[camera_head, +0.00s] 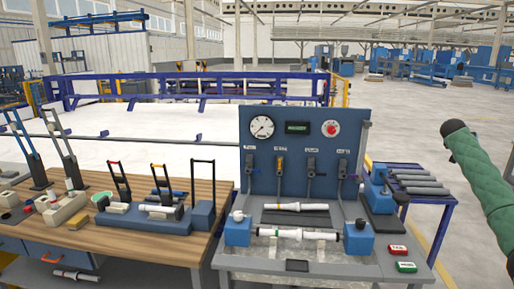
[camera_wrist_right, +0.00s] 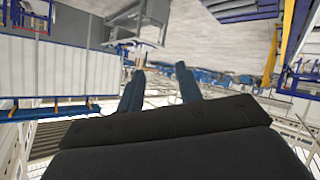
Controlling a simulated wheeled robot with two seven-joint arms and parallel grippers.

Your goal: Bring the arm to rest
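My right gripper (camera_wrist_right: 160,72) shows in the right wrist view. Its two blue-grey fingers stand apart, with nothing between them, and its dark body fills the bottom of that view. It points into open space, with no object near the fingertips. In the head view I cannot make out the right gripper. My left gripper is in neither view.
A test bench with a blue gauge panel (camera_head: 342,122) stands in the middle. A white pipe (camera_head: 300,234) lies across its blue clamps. A wooden workbench (camera_head: 138,243) with hand tools is at left. Grey pipes (camera_head: 425,188) lie on a blue stand at right.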

